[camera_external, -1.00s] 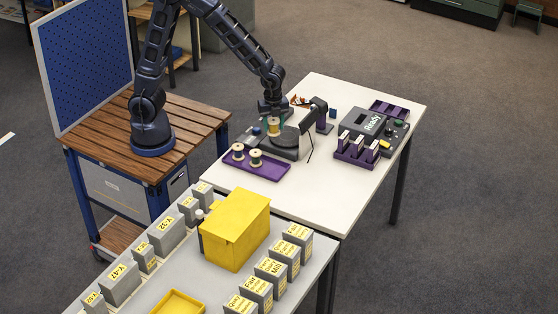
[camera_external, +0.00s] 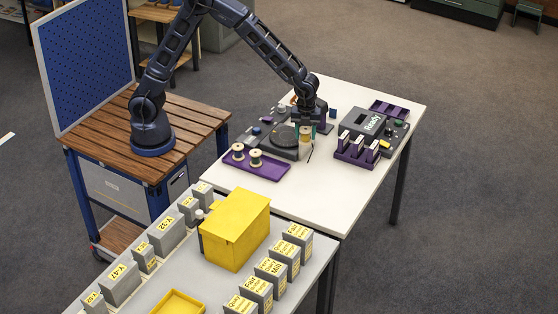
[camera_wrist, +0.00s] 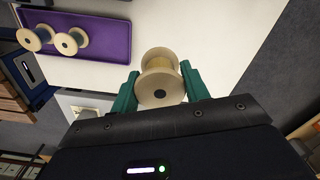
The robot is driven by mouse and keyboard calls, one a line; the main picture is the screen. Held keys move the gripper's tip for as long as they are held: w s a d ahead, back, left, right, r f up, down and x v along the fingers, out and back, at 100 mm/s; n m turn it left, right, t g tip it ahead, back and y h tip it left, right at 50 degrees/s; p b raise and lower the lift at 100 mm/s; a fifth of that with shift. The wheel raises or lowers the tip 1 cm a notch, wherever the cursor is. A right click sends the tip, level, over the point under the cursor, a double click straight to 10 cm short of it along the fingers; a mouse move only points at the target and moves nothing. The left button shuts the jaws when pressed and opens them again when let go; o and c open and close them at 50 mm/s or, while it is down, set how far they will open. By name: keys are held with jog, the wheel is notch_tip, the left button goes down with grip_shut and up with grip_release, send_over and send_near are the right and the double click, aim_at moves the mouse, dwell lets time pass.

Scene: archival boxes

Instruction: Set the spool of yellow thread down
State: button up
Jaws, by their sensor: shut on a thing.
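The spool of yellow thread (camera_wrist: 160,62) has pale, wood-coloured flanges and a hole in its end. My gripper (camera_wrist: 159,76) is shut on it, with one green finger on each side. In the external view my gripper (camera_external: 306,126) and the spool (camera_external: 305,136) are over the white table, at the right side of a dark round-plated device (camera_external: 284,141). I cannot tell whether the spool touches anything below it.
A purple tray (camera_external: 272,173) with two spools (camera_external: 255,158) lies left of my gripper. A dark device marked "Ready" (camera_external: 372,124) and a purple rack (camera_external: 350,155) stand to the right. The table's front right part (camera_external: 330,195) is clear.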

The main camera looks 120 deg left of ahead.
notch_tip(320, 180, down, 17)
jog(key=shift+r, duration=0.15)
dwell(0.5)
jog(key=o, duration=1)
